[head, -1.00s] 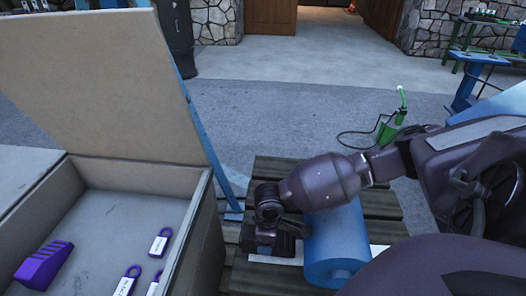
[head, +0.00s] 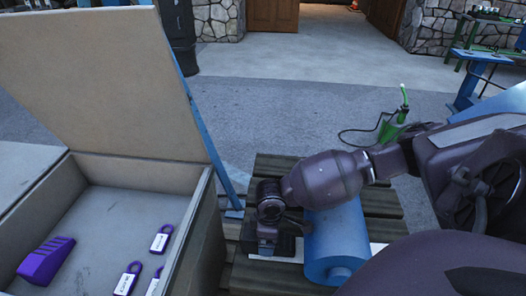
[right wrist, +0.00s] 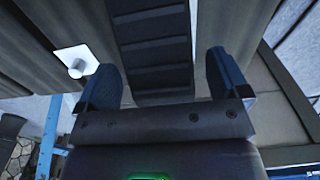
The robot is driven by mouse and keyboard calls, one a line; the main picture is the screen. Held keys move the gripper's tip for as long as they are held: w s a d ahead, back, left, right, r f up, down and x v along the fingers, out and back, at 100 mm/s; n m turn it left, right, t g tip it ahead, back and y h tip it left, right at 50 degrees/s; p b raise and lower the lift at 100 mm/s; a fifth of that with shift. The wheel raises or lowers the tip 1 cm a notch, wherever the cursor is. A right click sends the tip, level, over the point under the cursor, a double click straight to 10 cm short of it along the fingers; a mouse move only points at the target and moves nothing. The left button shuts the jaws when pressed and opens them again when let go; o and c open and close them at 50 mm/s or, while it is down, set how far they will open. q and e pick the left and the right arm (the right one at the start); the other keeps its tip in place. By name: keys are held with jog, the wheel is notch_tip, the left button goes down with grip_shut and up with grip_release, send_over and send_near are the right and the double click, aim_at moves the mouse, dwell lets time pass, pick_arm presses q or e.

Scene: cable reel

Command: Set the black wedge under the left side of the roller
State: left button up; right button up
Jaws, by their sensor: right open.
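The blue roller (head: 334,240) lies on the wooden slatted pallet (head: 384,206). The black wedge (head: 286,243) sits on the pallet beside the roller's left side, partly hidden by my right gripper (head: 267,248). Whether the wedge touches the roller is unclear. In the right wrist view the stepped black wedge (right wrist: 153,45) lies just beyond the tips of my right gripper (right wrist: 164,78), in line with the gap. Its two blue fingers are apart, with space on both sides of the wedge. My left gripper is not in view.
An open box (head: 190,236) at left holds a purple wedge (head: 46,259) and several purple padlock-like tags (head: 161,239). A white strip (head: 258,258) runs beneath the roller. A green tool (head: 393,128) with a cable stands on the floor behind.

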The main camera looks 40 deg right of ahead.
jog(key=r, duration=0.1)
jog(key=s+d+r+p, duration=0.1)
jog(key=s+d+r, duration=0.1)
jog(key=r, duration=0.2)
jog(key=w+a+r+p, duration=0.1)
jog(key=r, duration=0.1)
jog(key=r+p, duration=0.1)
jog(key=r, duration=0.1)
jog(key=shift+w+a+r, duration=0.2)
jog(key=shift+a, duration=0.1)
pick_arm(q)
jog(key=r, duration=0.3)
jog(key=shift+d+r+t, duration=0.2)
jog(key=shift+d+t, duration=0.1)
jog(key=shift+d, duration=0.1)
pick_arm(e)
jog(key=shift+w+a+r, duration=0.2)
jog(key=shift+r, duration=0.35)
